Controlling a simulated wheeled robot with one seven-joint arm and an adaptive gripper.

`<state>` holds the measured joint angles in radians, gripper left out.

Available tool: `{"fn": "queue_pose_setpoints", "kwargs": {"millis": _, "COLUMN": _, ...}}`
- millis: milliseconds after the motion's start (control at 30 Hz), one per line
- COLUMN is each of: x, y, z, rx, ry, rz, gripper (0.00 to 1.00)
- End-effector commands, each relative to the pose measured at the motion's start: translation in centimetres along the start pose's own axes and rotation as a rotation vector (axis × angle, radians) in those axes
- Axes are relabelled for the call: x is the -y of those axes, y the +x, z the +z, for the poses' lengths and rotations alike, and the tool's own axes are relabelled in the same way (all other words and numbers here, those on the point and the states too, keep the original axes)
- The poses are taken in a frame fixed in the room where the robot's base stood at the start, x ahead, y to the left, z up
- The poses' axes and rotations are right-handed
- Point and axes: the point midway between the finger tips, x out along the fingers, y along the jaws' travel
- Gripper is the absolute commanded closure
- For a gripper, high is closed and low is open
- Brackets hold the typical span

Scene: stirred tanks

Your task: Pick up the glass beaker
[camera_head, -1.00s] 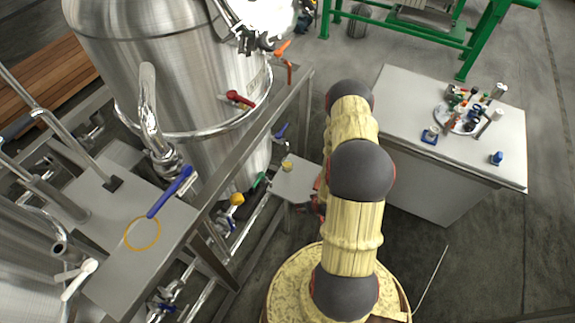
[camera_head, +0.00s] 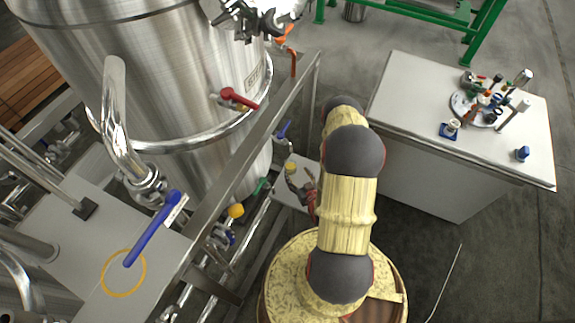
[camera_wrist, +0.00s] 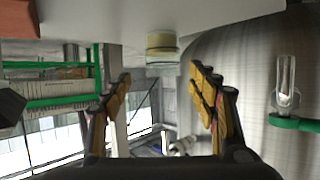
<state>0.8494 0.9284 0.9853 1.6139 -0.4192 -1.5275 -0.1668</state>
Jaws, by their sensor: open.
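The glass beaker (camera_head: 291,168) is small, with yellow contents, and stands on a small grey stand (camera_head: 283,190) beside the big steel tank. In the wrist view, which looks upside down, the beaker (camera_wrist: 162,46) meets a pale surface (camera_wrist: 225,12) at the top of the picture. My gripper (camera_wrist: 160,82) is open, with its yellow-padded fingers spread left and right. The beaker lies ahead of the gap between the fingertips, apart from them. In the head view my gripper (camera_head: 301,186) is just below and right of the beaker, partly hidden by my arm.
The steel tank (camera_head: 180,90) and its frame rail (camera_head: 250,150) stand close on the left. A red-handled valve (camera_head: 238,98) sticks out from the tank. A white cabinet (camera_head: 430,180) with lab items on top stands right. Grey floor is open beyond.

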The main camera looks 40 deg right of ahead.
Motion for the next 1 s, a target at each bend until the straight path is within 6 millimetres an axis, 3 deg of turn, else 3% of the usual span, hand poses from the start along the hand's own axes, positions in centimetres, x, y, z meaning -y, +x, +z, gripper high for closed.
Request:
{"fn": "queue_pose_setpoints", "kwargs": {"millis": 433, "x": 0.3, "y": 3.7, "z": 0.1, "rx": -0.003, "ry": -0.001, "rz": -0.002, "gripper": 0.41}}
{"fn": "queue_pose_setpoints", "kwargs": {"millis": 700, "x": 0.6, "y": 7.4, "z": 0.1, "rx": -0.002, "ry": -0.001, "rz": -0.001, "gripper": 0.41}}
{"fn": "queue_pose_setpoints", "kwargs": {"millis": 1000, "x": 0.5, "y": 7.8, "z": -0.1, "rx": -0.001, "ry": 0.000, "rz": 0.000, "gripper": 0.42}}
